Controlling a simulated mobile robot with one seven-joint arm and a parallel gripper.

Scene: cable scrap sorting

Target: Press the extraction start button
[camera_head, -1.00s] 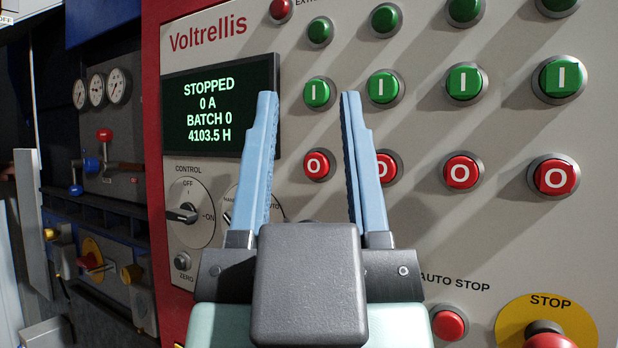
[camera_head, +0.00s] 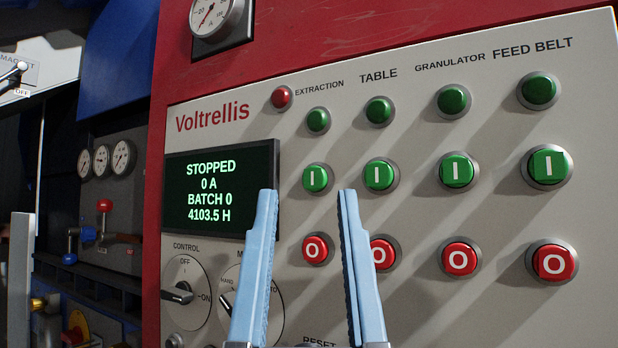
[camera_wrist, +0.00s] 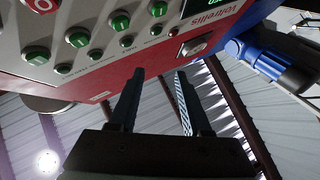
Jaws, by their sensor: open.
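The extraction start button (camera_head: 316,178) is the green button marked I in the leftmost column, below the EXTRACTION label (camera_head: 319,87) and a plain green lamp (camera_head: 318,121). A red extraction button (camera_head: 315,249) marked O is below it. My gripper (camera_head: 308,192) is open and empty, its two blue fingers pointing up in front of the panel. In the head view the start button shows just above and between the fingertips; their distance to the panel cannot be told. In the wrist view, the open fingers (camera_wrist: 159,72) show below the tilted panel, with nothing between them.
Neighbouring green start buttons for table (camera_head: 380,174), granulator (camera_head: 457,170) and feed belt (camera_head: 548,167) stand to the right. The screen (camera_head: 220,188) reads STOPPED. Rotary switches (camera_head: 186,289) are lower left, partly behind a finger. A gauge (camera_head: 214,15) is above.

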